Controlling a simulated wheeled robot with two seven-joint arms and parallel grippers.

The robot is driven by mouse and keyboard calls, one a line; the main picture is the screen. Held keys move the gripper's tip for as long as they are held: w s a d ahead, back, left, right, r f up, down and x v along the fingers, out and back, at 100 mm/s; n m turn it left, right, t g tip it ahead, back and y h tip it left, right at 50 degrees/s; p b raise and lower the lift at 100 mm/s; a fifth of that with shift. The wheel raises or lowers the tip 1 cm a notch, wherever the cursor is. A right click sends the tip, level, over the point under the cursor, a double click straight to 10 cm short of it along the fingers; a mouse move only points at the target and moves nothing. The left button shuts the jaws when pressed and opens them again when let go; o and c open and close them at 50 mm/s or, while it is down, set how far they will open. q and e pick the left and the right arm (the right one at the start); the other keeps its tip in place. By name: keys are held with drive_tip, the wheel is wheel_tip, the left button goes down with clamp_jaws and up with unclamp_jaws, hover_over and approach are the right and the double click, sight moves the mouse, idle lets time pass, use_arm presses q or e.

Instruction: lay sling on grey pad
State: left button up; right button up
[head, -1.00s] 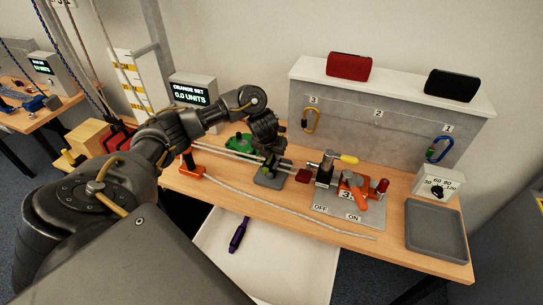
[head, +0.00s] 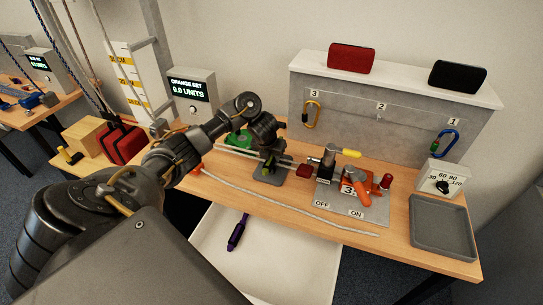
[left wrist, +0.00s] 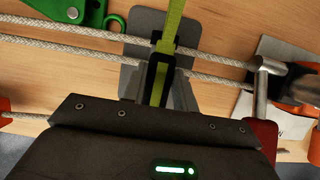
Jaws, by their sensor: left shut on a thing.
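The sling appears as a lime-green strap (left wrist: 172,25) in the left wrist view; I cannot make it out in the head view. My left gripper (left wrist: 160,82) is shut on it, with the strap between its dark fingers and running toward the top of the picture. The grey pad (left wrist: 138,52) lies below the gripper, and also shows under it in the head view (head: 264,180). Two pale rope lengths (left wrist: 100,37) cross over the pad. I cannot tell whether the sling touches the pad. My right gripper is not in view.
A red-handled lever and clamp unit (head: 357,190) stands right of the pad. A green device (head: 238,140) lies behind the ropes. A grey tray (head: 413,240) is at the right. A loose rope (head: 300,215) runs along the front edge, above an open white drawer (head: 300,262).

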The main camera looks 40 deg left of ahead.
use_arm(q)
drive_tip(key=shift+f, duration=0.1)
drive_tip(key=shift+f, duration=0.15)
drive_tip(key=o, duration=1)
drive_tip(key=shift+p+v, duration=3.4)
drive_tip(key=shift+v, duration=2.85)
